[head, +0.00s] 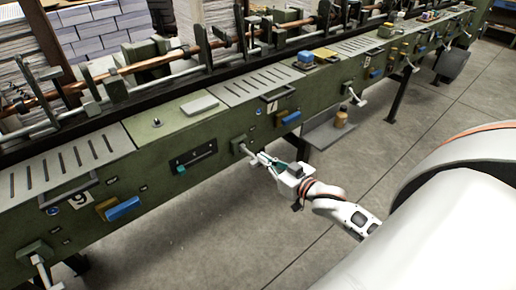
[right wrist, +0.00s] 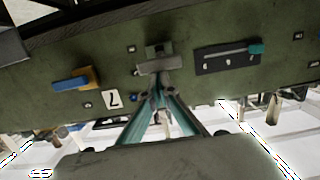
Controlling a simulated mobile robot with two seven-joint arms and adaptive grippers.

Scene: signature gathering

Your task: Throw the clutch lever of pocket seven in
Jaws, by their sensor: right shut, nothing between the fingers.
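The clutch lever (head: 243,146) beside the pocket seven plate is a grey handle on a block on the green machine's front. It shows in the right wrist view (right wrist: 157,64) just past my fingertips. The number plate 7 (right wrist: 113,99) is to its left there; in the head view the plate (head: 271,106) is up and right of the lever. My right gripper (head: 264,158) is shut and empty, its fingertips at the lever's handle; I cannot tell whether they touch. The teal fingers (right wrist: 160,112) hide part of the handle's underside. My left gripper is not in view.
A black slotted panel with a teal knob (head: 194,159) is left of the lever. A blue handle (head: 291,117) is to its right. Similar levers stand at the left (head: 39,262) and right (head: 354,96). A low shelf (head: 326,132) juts out nearby. The floor in front is clear.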

